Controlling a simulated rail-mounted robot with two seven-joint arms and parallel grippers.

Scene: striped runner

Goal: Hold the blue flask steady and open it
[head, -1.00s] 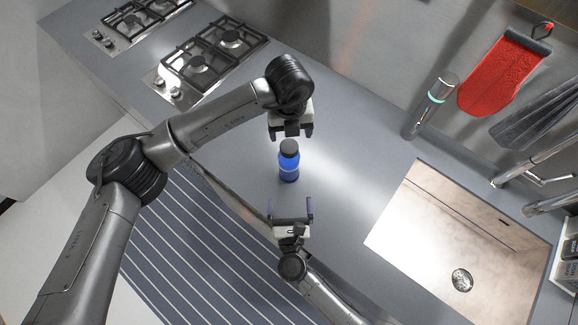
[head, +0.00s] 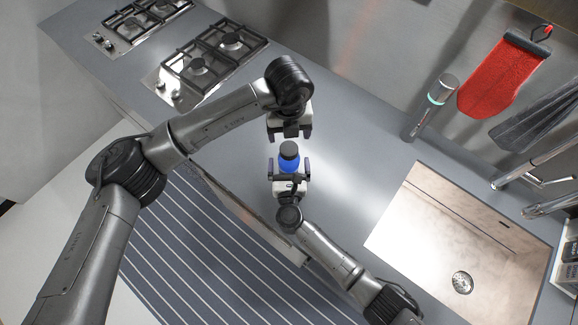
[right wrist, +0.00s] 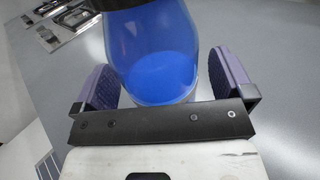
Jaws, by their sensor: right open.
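The blue flask (head: 289,165) stands upright on the grey counter, with its dark cap (head: 289,149) on top. In the right wrist view the clear blue body of the flask (right wrist: 158,60) fills the upper middle. My right gripper (head: 289,166) is open, with one purple-padded finger on each side of the flask. In the right wrist view, gaps show between the flask and the fingers of the right gripper (right wrist: 160,85). My left gripper (head: 290,135) is just beyond the cap in the head view, pointing down. Its fingers look apart, with nothing seen between them.
Two gas hobs (head: 212,58) are at the upper left. A sink (head: 440,235) is at the right. A grey cylinder with a lit ring (head: 430,108) stands near the wall, by a hanging red mitt (head: 505,75). The counter around the flask is clear.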

